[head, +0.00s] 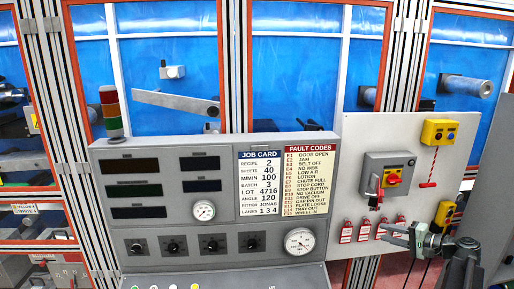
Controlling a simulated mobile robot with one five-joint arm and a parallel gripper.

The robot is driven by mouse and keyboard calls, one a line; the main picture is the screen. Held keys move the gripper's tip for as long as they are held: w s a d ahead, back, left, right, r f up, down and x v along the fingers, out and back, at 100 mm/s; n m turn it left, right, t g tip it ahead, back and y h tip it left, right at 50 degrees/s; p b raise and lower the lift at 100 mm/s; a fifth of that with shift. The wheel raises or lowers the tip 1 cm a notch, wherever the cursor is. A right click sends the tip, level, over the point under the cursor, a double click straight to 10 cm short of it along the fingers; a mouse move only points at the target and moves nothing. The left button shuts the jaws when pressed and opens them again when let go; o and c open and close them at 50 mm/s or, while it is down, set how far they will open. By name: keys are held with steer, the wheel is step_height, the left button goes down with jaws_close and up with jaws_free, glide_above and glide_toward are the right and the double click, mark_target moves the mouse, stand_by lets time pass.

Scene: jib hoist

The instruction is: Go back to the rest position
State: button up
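My gripper (398,236) shows at the lower right, in front of the light panel with the switch and red tags. It points left from my dark arm, which comes up from the bottom right corner. It is small and seen from the side, so I cannot tell whether its fingers are open or shut. No held object can be made out.
A grey control console (140,222) with gauges, knobs and cards fills the centre. A signal tower (111,112) stands at its left. The panel bears a rotary switch (390,178), red tags (347,232) and a yellow box (439,132). Framed windows stand behind.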

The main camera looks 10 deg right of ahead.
steer(key=w+a+f+n+g+b, duration=0.1)
steer(key=a+f+n+g+b, duration=0.2)
steer(key=a+f, duration=0.7)
steer(key=w+a+f+n+g+b, duration=0.1)
steer(key=a+f+g+b, duration=0.3)
steer(key=a+f, duration=0.6)
steer(key=s+a+f+n+g+h+b, duration=0.3)
steer(key=a+f, duration=0.5)
steer(key=a, duration=0.3)
steer(key=s+a+f+n+g+h+b, duration=0.2)
steer(key=s+a+f+n+h+b, duration=0.2)
steer(key=a, duration=0.7)
step_height(320, 180, down, 4)
steer(key=s+b, duration=0.2)
steer(key=b, duration=0.1)
steer(key=shift+r+g, duration=0.15)
steer(key=shift+g, duration=0.25)
steer(key=shift+s, duration=0.1)
